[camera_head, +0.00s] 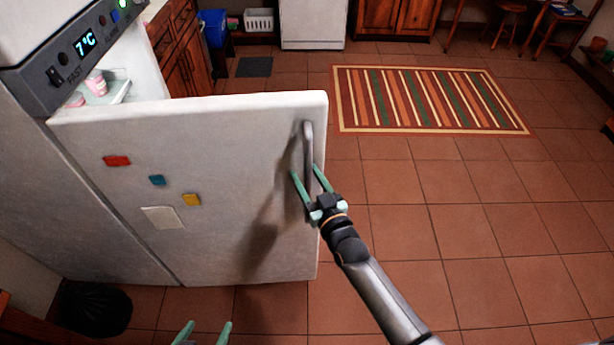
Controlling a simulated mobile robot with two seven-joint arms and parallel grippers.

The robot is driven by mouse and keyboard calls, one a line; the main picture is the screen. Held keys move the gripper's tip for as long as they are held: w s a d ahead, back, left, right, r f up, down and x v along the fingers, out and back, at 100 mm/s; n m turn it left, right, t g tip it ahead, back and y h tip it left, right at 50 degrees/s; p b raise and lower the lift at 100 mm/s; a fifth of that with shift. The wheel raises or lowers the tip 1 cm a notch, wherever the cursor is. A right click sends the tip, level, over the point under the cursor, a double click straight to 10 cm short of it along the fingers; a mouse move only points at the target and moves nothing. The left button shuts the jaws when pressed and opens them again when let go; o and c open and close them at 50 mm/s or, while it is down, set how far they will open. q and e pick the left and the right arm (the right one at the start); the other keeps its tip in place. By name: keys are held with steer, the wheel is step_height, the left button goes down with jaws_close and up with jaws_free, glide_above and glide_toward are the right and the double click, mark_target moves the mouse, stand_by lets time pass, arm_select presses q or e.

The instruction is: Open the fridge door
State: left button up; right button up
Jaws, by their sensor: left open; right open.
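The white fridge door (230,180) stands ajar, swung out from the fridge body (60,180), so part of a shelf with pink items (97,84) shows behind it. The grey vertical handle (308,143) is near the door's right edge. My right gripper (308,173) is open, with its two green fingers on either side of the handle's lower part; I cannot tell whether they touch it. My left gripper (204,329) is open and empty at the bottom edge of the view, low in front of the door. Its arm is out of view.
A black bag (93,308) lies on the floor at the lower left, by the fridge. The tiled floor (460,230) to the right is clear. A striped rug (425,100) lies further back. Cabinets (180,60) and a blue bin (212,28) stand behind the door.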

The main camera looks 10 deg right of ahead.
steer(key=v, duration=1.2)
steer(key=shift+s, duration=0.25)
steer(key=s+d+f+g+h, duration=0.1)
steer(key=s+d+f+g, duration=0.3)
steer(key=s+f+g, duration=0.4)
steer(key=s+f, duration=0.5)
steer(key=s, duration=0.1)
steer(key=shift+f+m+h, duration=0.3)
steer(key=shift+h, duration=0.1)
steer(key=shift+w+a, duration=0.1)
